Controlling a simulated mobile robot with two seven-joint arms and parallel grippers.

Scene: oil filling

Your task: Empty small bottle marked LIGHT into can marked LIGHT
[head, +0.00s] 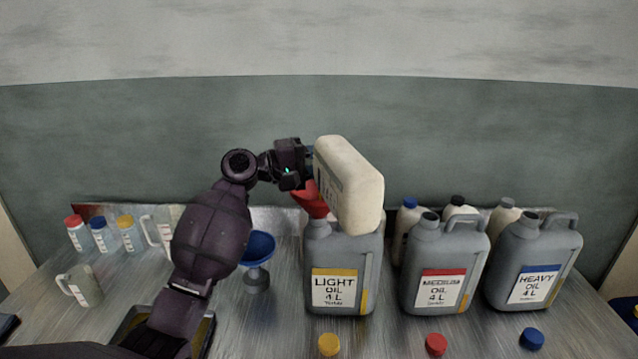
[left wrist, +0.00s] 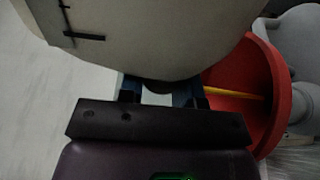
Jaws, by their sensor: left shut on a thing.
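My left gripper (head: 308,163) is shut on a cream bottle (head: 358,188) and holds it tipped over above the grey can marked LIGHT (head: 333,255). The bottle's label faces left and is too oblique to read. A red funnel (head: 311,200) sits at the can's mouth, partly behind the bottle. In the left wrist view the bottle (left wrist: 150,35) fills the top, with the gripper fingers (left wrist: 160,97) against it. The red funnel (left wrist: 272,90) is at right, with a thin yellow streak inside that looks like oil. The bottle's mouth is hidden. My right gripper is not in view.
Cans marked MEDIUM (head: 440,265) and HEAVY (head: 532,262) stand to the right, with cream bottles behind them. Yellow (head: 328,344), red (head: 436,344) and blue (head: 532,338) caps lie in front. A blue funnel (head: 259,248), a mug (head: 82,284) and small capped bottles (head: 104,236) are left.

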